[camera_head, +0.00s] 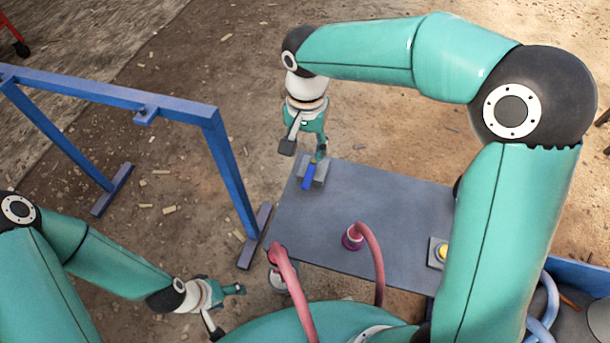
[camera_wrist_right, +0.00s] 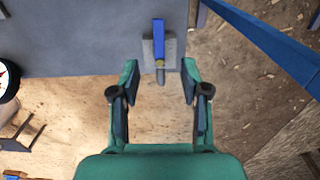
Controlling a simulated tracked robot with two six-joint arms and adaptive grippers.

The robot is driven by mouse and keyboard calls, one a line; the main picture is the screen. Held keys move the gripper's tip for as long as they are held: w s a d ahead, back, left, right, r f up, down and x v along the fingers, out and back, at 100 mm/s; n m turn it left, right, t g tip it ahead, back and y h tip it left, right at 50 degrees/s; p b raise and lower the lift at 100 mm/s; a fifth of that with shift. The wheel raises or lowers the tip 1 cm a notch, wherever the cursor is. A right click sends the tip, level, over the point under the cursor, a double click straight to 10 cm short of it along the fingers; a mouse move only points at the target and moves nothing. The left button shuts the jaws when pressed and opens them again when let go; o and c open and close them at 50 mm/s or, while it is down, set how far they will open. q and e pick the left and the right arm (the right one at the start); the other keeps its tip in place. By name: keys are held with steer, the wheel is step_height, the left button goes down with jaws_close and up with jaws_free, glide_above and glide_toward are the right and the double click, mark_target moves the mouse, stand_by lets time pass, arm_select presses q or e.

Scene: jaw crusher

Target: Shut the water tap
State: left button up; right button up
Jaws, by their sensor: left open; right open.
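The water tap is a blue lever (camera_head: 309,177) on a grey block (camera_head: 320,171) at the table's far left corner. In the right wrist view the blue lever (camera_wrist_right: 158,38) points away from the gripper, with a short brass and grey spout (camera_wrist_right: 160,72) on the near side. My right gripper (camera_head: 304,150) is open and empty, just beyond that table edge beside the tap. In its wrist view the fingers (camera_wrist_right: 159,76) stand apart on either side of the spout; contact cannot be told. My left gripper (camera_head: 225,311) is open and empty, low at the left, far from the tap.
The grey table (camera_head: 330,225) carries a pink hose (camera_head: 371,250) and a yellow button (camera_head: 442,252). Another pink hose (camera_head: 290,280) rises in front of it. A blue frame (camera_head: 228,165) stands to the left. Sandy ground lies beyond the table.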

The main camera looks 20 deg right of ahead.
mark_target(305, 181)
step_height(305, 181, down, 12)
steer(key=shift+r+b, duration=0.15)
steer(key=shift+b, duration=0.55)
jaws_close()
steer(key=shift+a, duration=0.1)
